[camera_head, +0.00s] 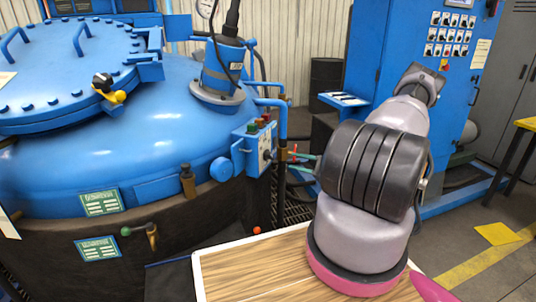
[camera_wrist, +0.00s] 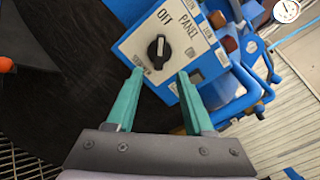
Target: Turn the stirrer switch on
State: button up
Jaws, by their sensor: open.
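The stirrer switch looks to be the black rotary knob (camera_wrist: 159,50) on the pale face of a small blue control box (camera_wrist: 205,62) in the wrist view. The words OFF and PANEL are printed beside it; smaller labels are too small to read. The knob's white mark points up in the picture, roughly toward OFF. My gripper (camera_wrist: 160,75) is open, with its teal fingertips on either side below the knob and nothing between them. I cannot tell whether they touch the face. In the head view the control box (camera_head: 241,151) is on the furnace side, and my fingers are close to its right.
The big blue furnace vessel (camera_head: 130,150) fills the left, with a stirrer motor (camera_head: 222,65) on top. A blue cabinet (camera_head: 405,45) with buttons stands behind my arm. A wooden-topped table (camera_head: 245,268) lies below my arm. Blue pipes run close to the control box.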

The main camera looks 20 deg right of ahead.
aim_at(272, 156)
jog(key=x, duration=1)
jog(key=shift+w+a, duration=0.15)
jog(key=shift+a, duration=0.05)
grip_shut()
